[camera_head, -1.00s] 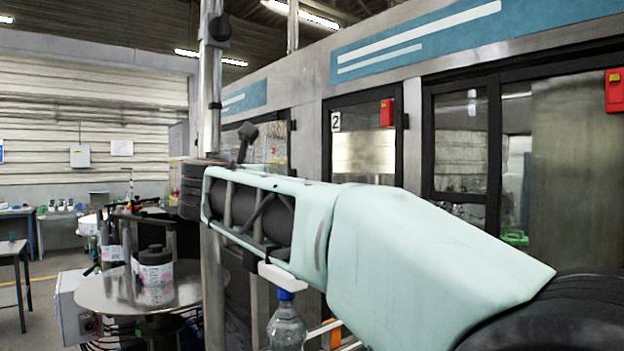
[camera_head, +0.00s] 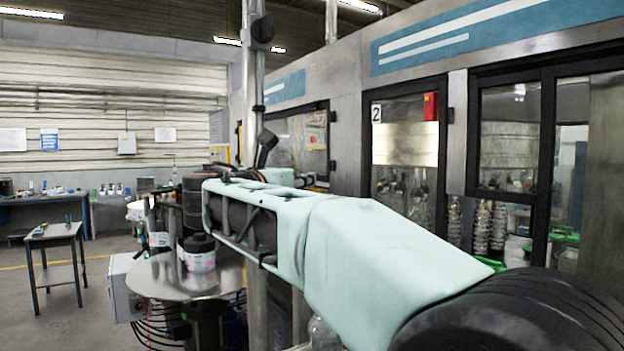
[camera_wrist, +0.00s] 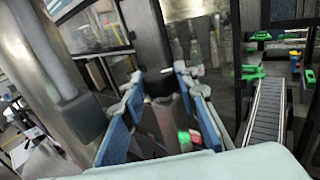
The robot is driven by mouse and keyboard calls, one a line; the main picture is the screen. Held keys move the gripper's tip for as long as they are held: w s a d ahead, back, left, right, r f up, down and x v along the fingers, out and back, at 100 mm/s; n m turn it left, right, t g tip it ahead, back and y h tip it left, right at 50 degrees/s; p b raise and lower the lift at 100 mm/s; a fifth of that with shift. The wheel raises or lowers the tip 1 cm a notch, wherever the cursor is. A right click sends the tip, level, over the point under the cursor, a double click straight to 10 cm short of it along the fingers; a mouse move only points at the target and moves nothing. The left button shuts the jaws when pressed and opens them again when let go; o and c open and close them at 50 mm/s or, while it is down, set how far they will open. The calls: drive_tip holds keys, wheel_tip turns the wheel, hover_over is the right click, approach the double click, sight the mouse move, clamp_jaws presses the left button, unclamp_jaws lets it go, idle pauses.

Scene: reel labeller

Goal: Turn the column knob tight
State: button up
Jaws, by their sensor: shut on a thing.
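The column (camera_head: 253,75) is an upright steel pole left of centre in the head view, with a black knob (camera_head: 262,30) high on it. A dark angled handle (camera_head: 266,142) shows lower, beside the column and just above my pale green arm. In the wrist view, my gripper (camera_wrist: 160,78) has its blue-padded fingers on both sides of a dark knob-like piece (camera_wrist: 160,85) and is shut on it. The column (camera_wrist: 50,50) slants along the left there, with a dark block on it. The fingertips are hidden in the head view, and the exact grip contact is blurred.
A round steel table (camera_head: 170,283) with a labelled black-capped container (camera_head: 199,252) stands left of the column. The machine's glass doors (camera_head: 405,150) run along the right. A small side table (camera_head: 55,236) stands on open floor at left. A conveyor (camera_wrist: 265,115) shows in the wrist view.

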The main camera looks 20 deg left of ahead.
drive_tip(key=o, duration=1.2)
